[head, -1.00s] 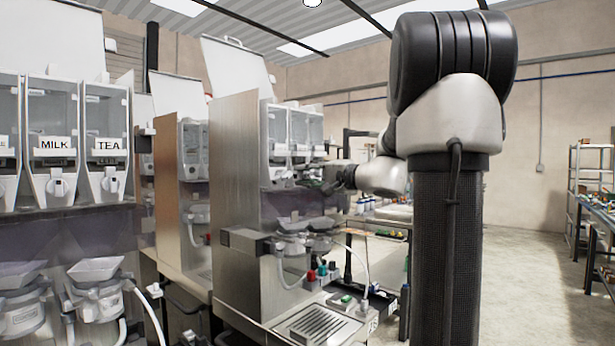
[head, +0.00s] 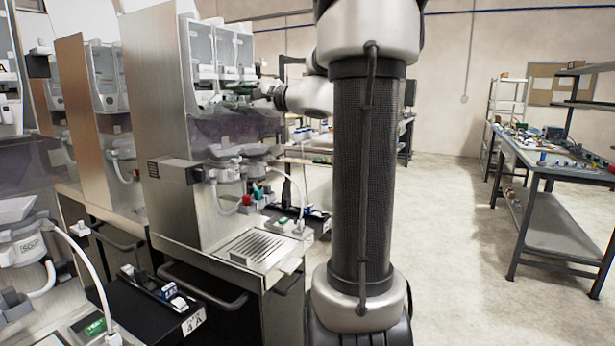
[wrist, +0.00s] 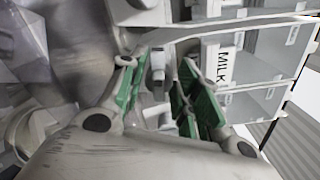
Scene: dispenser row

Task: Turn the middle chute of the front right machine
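The front right machine (head: 170,130) has a steel side and a row of clear canisters at its top. The middle canister (head: 228,48) shows just above my gripper (head: 240,90), which is at the canister fronts. In the wrist view my gripper (wrist: 158,80) has its two green-padded fingers apart. A small grey chute knob (wrist: 158,62) stands between them, with gaps visible on both sides. I cannot tell whether either pad touches it. A MILK label (wrist: 225,62) is on the canister front to the right of the fingers. In the head view the chute is too small and partly hidden to make out.
Mixing bowls with a white hose (head: 238,168) sit below the canisters, above a drip grate (head: 262,246). Another machine (head: 95,120) stands to the left. A workbench (head: 535,165) with small parts stands at the right. The floor (head: 455,250) between is clear.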

